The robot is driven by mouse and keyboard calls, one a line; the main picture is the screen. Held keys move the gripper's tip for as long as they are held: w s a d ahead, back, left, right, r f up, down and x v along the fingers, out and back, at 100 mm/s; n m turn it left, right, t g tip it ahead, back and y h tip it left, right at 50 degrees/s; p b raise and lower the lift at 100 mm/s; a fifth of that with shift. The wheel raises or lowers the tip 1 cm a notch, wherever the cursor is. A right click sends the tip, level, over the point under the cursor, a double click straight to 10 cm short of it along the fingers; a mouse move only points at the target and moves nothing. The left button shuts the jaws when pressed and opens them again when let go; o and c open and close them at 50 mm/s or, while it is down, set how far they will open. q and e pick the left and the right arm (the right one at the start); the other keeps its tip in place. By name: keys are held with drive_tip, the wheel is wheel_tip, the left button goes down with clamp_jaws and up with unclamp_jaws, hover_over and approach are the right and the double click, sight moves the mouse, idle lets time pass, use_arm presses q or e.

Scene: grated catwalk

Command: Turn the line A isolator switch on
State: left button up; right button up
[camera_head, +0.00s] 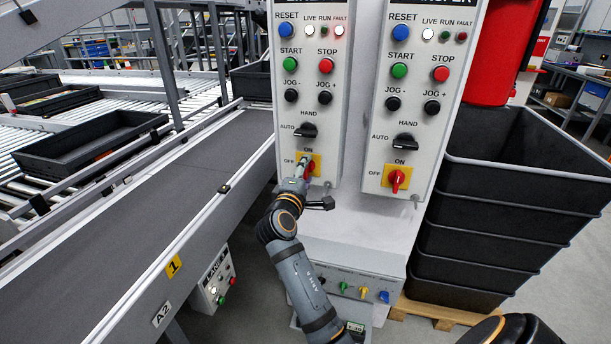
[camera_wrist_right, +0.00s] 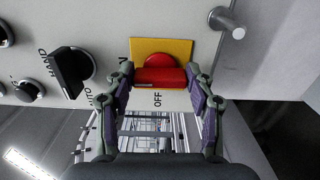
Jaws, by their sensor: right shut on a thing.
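The isolator switch is a red knob (camera_wrist_right: 160,77) on a yellow plate (camera_head: 316,158), low on the left control panel (camera_head: 310,90). That panel's title is cut off at the top. ON is printed above the plate and OFF to its left. My right gripper (camera_head: 303,170) reaches the knob from below and partly hides it. In the right wrist view, the right gripper's fingers (camera_wrist_right: 162,90) are shut on the two ends of the knob's handle. There the handle lies level, roughly in line with the ON label, with OFF beneath it. My left gripper is out of view.
A twin panel (camera_head: 424,100) with its own red isolator knob (camera_head: 397,180) stands to the right. A black selector (camera_head: 306,131) sits just above the gripped switch. A conveyor (camera_head: 150,210) runs along the left; stacked black crates (camera_head: 510,190) stand at right.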

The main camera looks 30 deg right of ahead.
drive_tip(key=shift+f, duration=0.15)
idle(0.4)
drive_tip(key=o, duration=1.2)
drive_tip(key=shift+c, duration=0.2)
